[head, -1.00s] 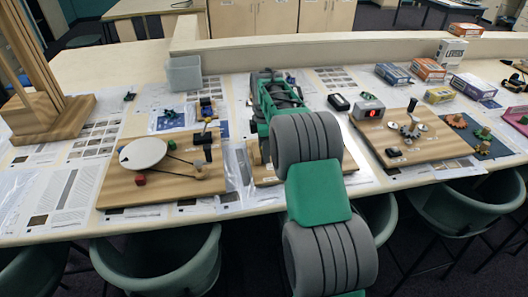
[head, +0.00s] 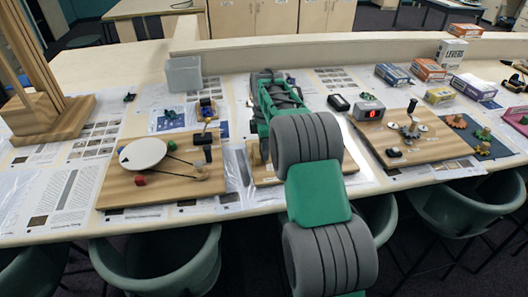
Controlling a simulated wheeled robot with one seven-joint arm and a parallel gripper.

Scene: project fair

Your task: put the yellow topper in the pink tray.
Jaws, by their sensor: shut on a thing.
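My gripper (head: 277,95) is the dark and green linkage at the far end of my grey and green arm, above the middle of the table. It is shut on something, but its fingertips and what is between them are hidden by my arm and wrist. I cannot make out the yellow topper for certain anywhere. A pinkish-red flat tray or mat (head: 509,114) lies at the right edge of the head view, with a small green block on it. It is cut off by the frame and well to the right of my gripper.
A wooden board with a white disc (head: 143,154) is left of my arm. A board with a red-lit box (head: 370,110) is right of it. Several small boxes (head: 428,69) stand at the back right. A grey bin (head: 184,73) stands at back left. Chairs (head: 165,265) line the front edge.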

